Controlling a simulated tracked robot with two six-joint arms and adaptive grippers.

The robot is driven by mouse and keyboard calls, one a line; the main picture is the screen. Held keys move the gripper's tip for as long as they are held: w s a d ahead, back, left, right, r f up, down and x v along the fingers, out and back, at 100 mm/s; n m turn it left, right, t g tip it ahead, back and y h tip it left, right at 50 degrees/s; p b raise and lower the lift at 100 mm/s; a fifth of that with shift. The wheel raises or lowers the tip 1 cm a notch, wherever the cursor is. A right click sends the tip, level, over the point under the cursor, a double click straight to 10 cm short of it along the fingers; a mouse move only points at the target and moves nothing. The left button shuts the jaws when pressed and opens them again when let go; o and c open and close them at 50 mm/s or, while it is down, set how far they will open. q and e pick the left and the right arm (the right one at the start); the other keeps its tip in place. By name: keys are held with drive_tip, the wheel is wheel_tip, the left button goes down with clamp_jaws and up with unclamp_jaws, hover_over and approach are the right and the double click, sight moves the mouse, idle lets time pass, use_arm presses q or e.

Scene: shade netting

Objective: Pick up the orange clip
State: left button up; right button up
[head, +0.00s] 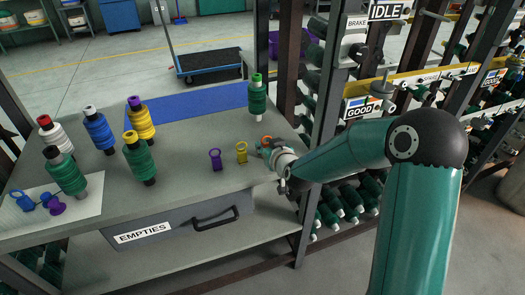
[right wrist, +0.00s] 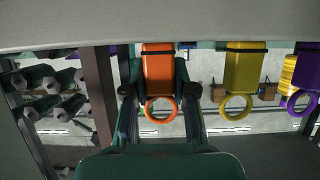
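The orange clip (right wrist: 158,75) stands on the workbench with its ring toward my palm in the right wrist view. Only a bit of its orange ring (head: 266,139) shows in the head view. My right gripper (head: 268,147) is down at the bench's right end, at the clip. In the right wrist view its two fingers (right wrist: 159,72) stand on either side of the clip's body, very close to it. I cannot tell whether they touch it. My gripper hides most of the clip in the head view. My left gripper is not in view.
A yellow clip (head: 241,153) stands just left of the orange one, then a purple clip (head: 216,159). A green spool (head: 257,98) stands behind; several spools stand at the left. A grey EMPTIES drawer (head: 184,230) is below the bench (head: 185,185). Dark rack posts rise at the right.

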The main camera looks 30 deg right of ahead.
drive_tip(key=shift+c, duration=1.3)
drive_tip(key=shift+r, duration=0.1)
drive_tip(key=shift+r, duration=0.5)
wheel_tip(320, 180, up, 9)
drive_tip(key=p, duration=0.2)
drive_tip(key=shift+r+p, duration=0.1)
drive_tip(key=shift+p, duration=0.2)
wheel_tip(320, 180, up, 10)
drive_tip(key=p, duration=0.5)
hover_over(266, 144)
drive_tip(key=shift+f, duration=0.2)
